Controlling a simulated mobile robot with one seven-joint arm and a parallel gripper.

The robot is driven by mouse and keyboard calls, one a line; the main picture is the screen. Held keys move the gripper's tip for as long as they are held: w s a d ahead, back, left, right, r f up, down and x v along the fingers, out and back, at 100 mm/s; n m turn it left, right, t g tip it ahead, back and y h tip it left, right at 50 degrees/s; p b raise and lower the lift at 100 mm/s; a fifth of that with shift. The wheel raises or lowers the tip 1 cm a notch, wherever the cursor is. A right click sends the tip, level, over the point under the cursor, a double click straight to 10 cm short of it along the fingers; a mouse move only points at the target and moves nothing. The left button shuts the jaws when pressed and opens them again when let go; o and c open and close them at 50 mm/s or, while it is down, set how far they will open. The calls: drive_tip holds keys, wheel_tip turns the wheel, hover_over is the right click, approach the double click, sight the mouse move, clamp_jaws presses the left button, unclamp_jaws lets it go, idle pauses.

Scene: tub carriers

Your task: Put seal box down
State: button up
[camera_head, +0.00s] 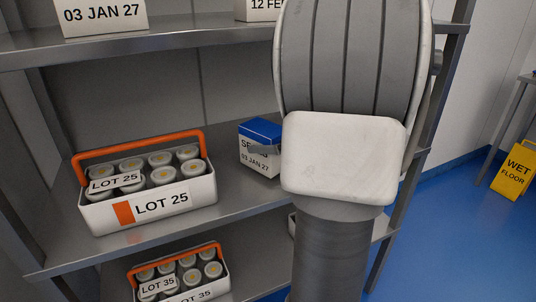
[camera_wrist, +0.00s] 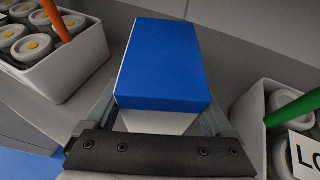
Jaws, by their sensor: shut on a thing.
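The seal box (camera_head: 260,160) is a small white box with a blue lid, labelled "SE…" and "03 JAN 27". It is at the middle shelf (camera_head: 235,205), right of the LOT 25 carrier (camera_head: 150,207). It looks upright; whether its base touches the shelf I cannot tell. In the wrist view the seal box (camera_wrist: 162,62) fills the middle, blue lid towards the camera. My gripper (camera_wrist: 160,112) is shut on it, with a finger along each side. In the head view my arm hides most of the gripper and the box's right side.
The LOT 25 carrier holds several white tubs and has an orange handle. A green-handled carrier (camera_wrist: 250,112) stands close right of the box in the wrist view. A LOT 35 carrier (camera_head: 180,275) is on the shelf below. A yellow wet-floor sign (camera_head: 513,174) stands at right.

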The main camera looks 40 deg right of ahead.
drive_tip(key=shift+f, duration=0.7)
drive_tip(key=shift+f, duration=0.1)
drive_tip(key=o, duration=1.4)
drive_tip(key=shift+f, duration=0.1)
drive_tip(key=shift+o, duration=0.2)
drive_tip(key=shift+r, duration=0.35)
drive_tip(key=p+v, duration=0.3)
drive_tip(key=v, duration=0.9)
drive_tip(key=shift+f, duration=0.2)
